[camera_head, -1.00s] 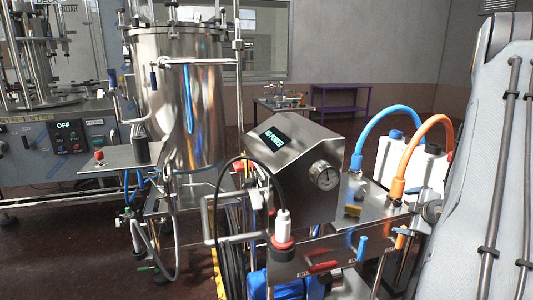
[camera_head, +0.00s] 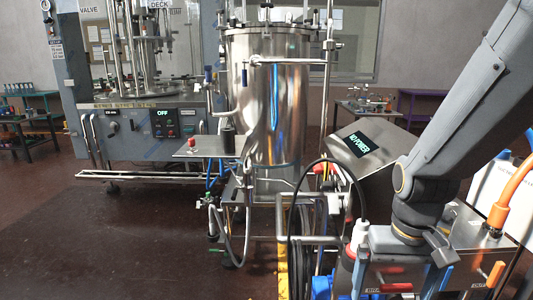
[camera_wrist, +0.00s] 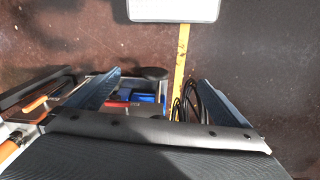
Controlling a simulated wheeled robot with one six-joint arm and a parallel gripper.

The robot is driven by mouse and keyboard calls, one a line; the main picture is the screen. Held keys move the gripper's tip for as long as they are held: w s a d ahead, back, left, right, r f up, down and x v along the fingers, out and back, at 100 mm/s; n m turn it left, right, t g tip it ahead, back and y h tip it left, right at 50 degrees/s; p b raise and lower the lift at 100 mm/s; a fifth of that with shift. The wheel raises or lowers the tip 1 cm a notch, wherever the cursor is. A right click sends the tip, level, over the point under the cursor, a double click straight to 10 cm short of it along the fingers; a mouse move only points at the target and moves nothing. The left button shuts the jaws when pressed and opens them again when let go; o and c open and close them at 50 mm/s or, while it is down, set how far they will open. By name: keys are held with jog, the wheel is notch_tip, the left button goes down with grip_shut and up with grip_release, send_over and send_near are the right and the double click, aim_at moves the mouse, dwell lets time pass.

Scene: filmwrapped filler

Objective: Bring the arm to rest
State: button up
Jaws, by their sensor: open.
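My gripper (camera_wrist: 159,76) is open in the wrist view. Its two blue-grey fingers are spread wide apart with nothing held between them, above a cart with red and blue parts. In the head view my arm comes down from the upper right, bends at a dark joint and ends low over the right-hand steel cart (camera_head: 378,246).
A steel tank (camera_head: 270,100) stands at the centre, with a filling machine (camera_head: 150,130) reading OFF to its left. A tilted box (camera_head: 366,150) reads NO POWER beside my arm. An orange hose (camera_head: 513,180) is at right. Dark floor (camera_head: 110,235) is clear at lower left.

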jog(key=s+a+f+n+b, duration=0.1)
jog(key=a+f+n+b, duration=0.1)
jog(key=a+b, duration=0.4)
jog(key=a+f+n+b, duration=0.2)
jog(key=a+f+b, duration=0.15)
jog(key=a, duration=0.45)
jog(key=d+r+m+p, duration=0.2)
jog(key=d+r+p, duration=0.6)
jog(key=p, duration=0.6)
jog(key=shift+s+r, duration=0.2)
jog(key=shift+s, duration=0.05)
